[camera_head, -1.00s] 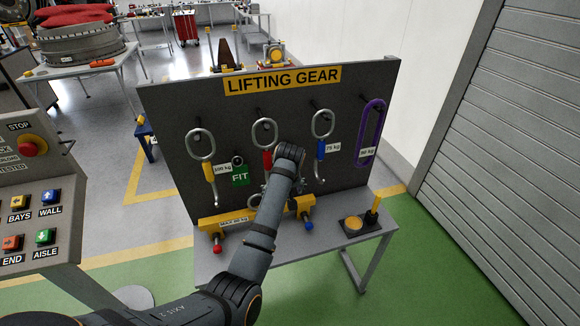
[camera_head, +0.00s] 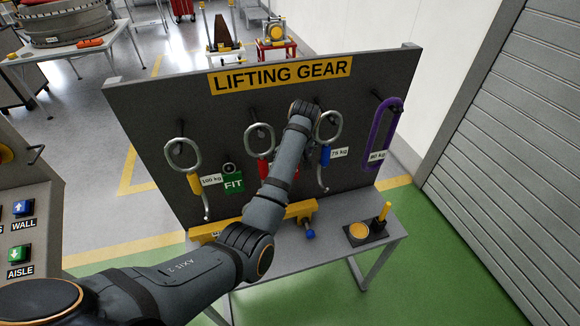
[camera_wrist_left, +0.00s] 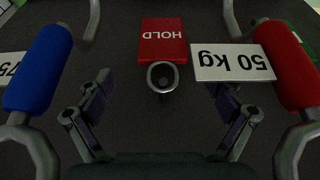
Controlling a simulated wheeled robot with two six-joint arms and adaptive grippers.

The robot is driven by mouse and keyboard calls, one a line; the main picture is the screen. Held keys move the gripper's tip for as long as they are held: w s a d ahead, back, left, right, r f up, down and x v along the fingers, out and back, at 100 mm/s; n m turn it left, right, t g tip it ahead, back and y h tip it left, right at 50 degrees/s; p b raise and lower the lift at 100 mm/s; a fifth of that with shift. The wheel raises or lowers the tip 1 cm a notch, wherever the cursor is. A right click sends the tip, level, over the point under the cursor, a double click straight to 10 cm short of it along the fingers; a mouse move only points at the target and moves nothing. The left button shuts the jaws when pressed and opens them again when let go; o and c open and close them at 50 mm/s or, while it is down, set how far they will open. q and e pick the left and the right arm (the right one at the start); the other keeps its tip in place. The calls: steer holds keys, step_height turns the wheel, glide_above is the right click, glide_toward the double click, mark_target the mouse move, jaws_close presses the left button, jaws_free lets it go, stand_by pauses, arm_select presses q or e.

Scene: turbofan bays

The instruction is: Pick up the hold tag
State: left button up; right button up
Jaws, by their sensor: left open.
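The hold tag (camera_wrist_left: 162,40) is a red plate with white HOLD lettering, upside down in the left wrist view. A round metal ring (camera_wrist_left: 162,77) sits at its lower edge, facing the camera. My left gripper (camera_wrist_left: 160,92) is open, with one finger on each side of the ring and nothing between them. I cannot tell how far the fingers are from the ring in depth. My right gripper is in neither view.
The tag hangs on the dark LIFTING GEAR board (camera_head: 150,120). Beside it are a white 50 kg label (camera_wrist_left: 232,62), a blue-sleeved hook (camera_wrist_left: 38,68) and a red-sleeved hook (camera_wrist_left: 290,65). A green FIT tag (camera_head: 233,183) and purple sling (camera_head: 380,135) hang farther out. A grey table (camera_head: 350,262) stands below.

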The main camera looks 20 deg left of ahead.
arm_select(q)
steer(key=shift+a+f, duration=0.15)
steer(key=shift+f, duration=0.15)
steer(key=shift+f+p, duration=0.3)
steer(key=shift+p, duration=0.05)
steer(key=p+x, duration=0.2)
steer(key=x, duration=0.3)
steer(key=shift+w+a, duration=0.2)
steer(key=shift+w, duration=0.05)
steer(key=shift+f+p, duration=0.25)
steer(key=shift+p, duration=0.05)
steer(key=shift+c, duration=0.6)
steer(key=c, duration=1.2)
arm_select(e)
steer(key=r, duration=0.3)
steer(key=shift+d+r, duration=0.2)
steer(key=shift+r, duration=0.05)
